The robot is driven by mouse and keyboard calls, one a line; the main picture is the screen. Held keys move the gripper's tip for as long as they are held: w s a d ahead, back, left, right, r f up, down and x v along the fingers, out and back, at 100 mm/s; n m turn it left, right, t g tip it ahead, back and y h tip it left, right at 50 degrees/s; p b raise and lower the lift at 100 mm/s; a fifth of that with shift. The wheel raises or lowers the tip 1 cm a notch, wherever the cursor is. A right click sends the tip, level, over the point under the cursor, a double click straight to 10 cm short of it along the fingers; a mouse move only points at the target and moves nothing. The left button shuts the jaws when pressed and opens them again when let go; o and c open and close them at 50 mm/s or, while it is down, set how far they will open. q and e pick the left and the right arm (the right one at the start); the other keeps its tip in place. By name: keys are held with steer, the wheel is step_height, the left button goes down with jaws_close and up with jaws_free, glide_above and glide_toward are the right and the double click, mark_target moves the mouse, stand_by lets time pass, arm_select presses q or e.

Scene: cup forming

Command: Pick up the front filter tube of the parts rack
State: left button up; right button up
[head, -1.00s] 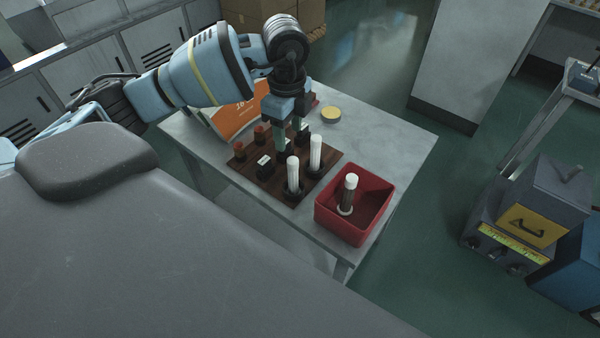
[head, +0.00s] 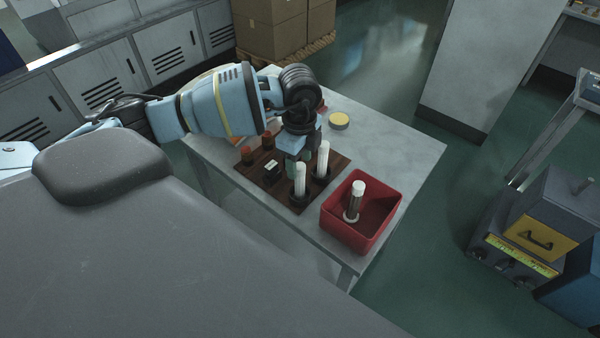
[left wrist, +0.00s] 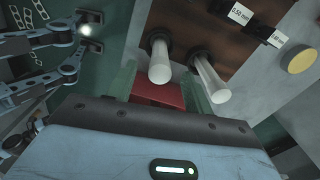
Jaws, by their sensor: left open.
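The parts rack (head: 281,193) is a dark wooden board on the grey table, with two upright white filter tubes in dark round holders. The front filter tube (head: 300,182) stands nearer me; the other white tube (head: 323,158) is just behind it to the right. My left gripper (head: 298,160) points down over the rack, close to the tubes, and partly hides it. In the left wrist view, the open green fingers (left wrist: 158,82) appear on either side of the front tube (left wrist: 160,64). The other tube (left wrist: 208,78) lies beside the right finger. I cannot tell whether the fingers touch either tube.
A yellow-topped round item (head: 339,120) is behind. Small reddish parts (head: 247,155) and labelled dark blocks (head: 271,166) share the rack.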

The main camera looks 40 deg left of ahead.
arm_select(q)
jaws_close()
stand_by(0.3)
steer(key=shift+r, duration=0.1)
